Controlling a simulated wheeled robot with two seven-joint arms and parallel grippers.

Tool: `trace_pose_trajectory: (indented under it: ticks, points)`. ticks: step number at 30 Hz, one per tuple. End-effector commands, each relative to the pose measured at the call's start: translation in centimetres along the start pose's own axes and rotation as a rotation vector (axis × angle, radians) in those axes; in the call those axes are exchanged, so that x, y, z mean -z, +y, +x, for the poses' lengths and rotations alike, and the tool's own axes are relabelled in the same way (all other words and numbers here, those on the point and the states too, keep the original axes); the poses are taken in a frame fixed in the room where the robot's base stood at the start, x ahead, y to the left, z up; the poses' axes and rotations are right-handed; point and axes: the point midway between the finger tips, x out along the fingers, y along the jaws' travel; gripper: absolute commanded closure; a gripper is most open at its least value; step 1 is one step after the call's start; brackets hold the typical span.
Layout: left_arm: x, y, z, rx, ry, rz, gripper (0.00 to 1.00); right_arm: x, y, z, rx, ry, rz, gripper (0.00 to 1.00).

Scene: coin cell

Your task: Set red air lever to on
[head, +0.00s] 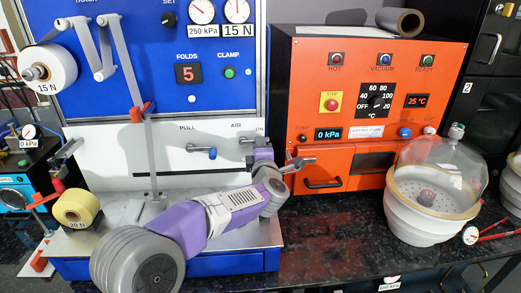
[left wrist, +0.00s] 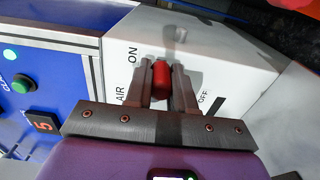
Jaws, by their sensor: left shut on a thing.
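The red air lever (left wrist: 160,78) shows in the left wrist view as a red knob between the two metal fingers of my left gripper (left wrist: 161,88). The gripper is shut on this knob. The lever stands in front of the white panel (left wrist: 220,60), with the ON mark on one side and the OFF mark on the other. In the head view my left gripper (head: 258,142) is at the right end of the panel, beside the AIR label. The hand hides the red knob there. My right gripper is not in view.
A blue-knobbed PULL lever (head: 205,152) is just left of the gripper. An orange oven (head: 345,150) stands close on the right, and a glass-domed desiccator (head: 432,190) farther right. My left forearm crosses above the metal bench plate. The dark worktop is clear in front of the oven.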

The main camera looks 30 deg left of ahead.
Motion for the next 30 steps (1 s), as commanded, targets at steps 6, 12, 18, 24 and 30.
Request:
trace_pose_trajectory:
  ticks: [6,12,18,24,30]
  points:
    - [0.0,0.1,0.0,-0.002,0.000,-0.004,1.00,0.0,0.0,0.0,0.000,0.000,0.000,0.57]
    - [0.0,0.1,0.0,-0.002,0.001,-0.004,0.60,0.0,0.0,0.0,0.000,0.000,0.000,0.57]
    - [0.0,0.1,0.0,-0.002,0.000,-0.002,0.51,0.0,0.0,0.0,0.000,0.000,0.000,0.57]
    - [0.0,0.1,-0.3,-0.002,0.000,-0.002,0.51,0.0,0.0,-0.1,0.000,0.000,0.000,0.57]
    - [-0.1,0.2,-2.9,-0.001,-0.003,-0.002,0.51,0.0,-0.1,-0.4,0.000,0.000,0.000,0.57]
